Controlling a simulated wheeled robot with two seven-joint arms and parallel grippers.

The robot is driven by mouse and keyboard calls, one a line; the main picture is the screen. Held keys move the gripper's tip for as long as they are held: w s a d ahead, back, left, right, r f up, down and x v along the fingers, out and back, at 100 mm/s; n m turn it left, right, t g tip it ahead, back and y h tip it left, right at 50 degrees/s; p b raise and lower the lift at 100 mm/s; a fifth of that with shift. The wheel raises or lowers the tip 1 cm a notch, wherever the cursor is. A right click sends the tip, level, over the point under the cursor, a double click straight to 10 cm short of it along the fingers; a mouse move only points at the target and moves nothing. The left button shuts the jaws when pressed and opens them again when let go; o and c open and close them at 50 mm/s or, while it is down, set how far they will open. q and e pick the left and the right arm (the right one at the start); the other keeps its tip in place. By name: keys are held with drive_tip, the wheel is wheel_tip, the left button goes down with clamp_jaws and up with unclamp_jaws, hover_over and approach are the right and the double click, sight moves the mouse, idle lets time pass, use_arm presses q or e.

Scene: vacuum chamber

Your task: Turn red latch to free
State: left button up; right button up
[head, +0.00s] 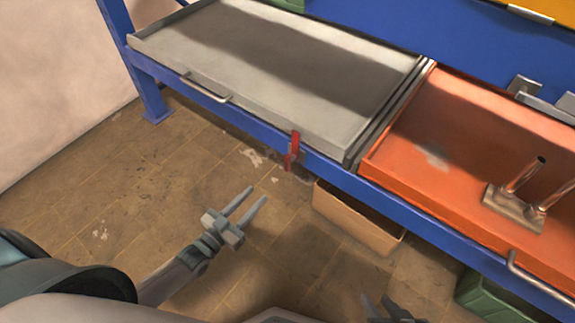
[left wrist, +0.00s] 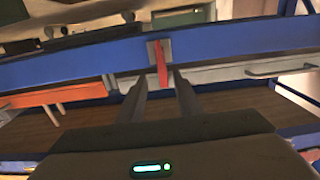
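The red latch (head: 293,150) is on the front blue beam, near the right end of the grey tray's front edge. It stands roughly upright in the head view. In the left wrist view the red latch (left wrist: 162,63) hangs on a grey plate on the blue beam, beyond and between my fingertips. My left gripper (head: 255,200) is open and empty, with its two fingers pointing at the latch and apart from it. The left gripper's fingers (left wrist: 157,80) also show in the left wrist view. My right gripper (head: 388,309) shows only partly at the bottom edge of the head view.
The grey tray (head: 220,65) with a handle sits left of an orange tray (head: 420,150) holding metal posts. The blue frame (head: 400,207) runs along the front. A cardboard box (head: 355,222) and a green crate (head: 490,295) are below. The floor at left is clear.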

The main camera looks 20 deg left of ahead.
sight(286, 164)
use_arm(q)
drive_tip(key=shift+w, duration=0.1)
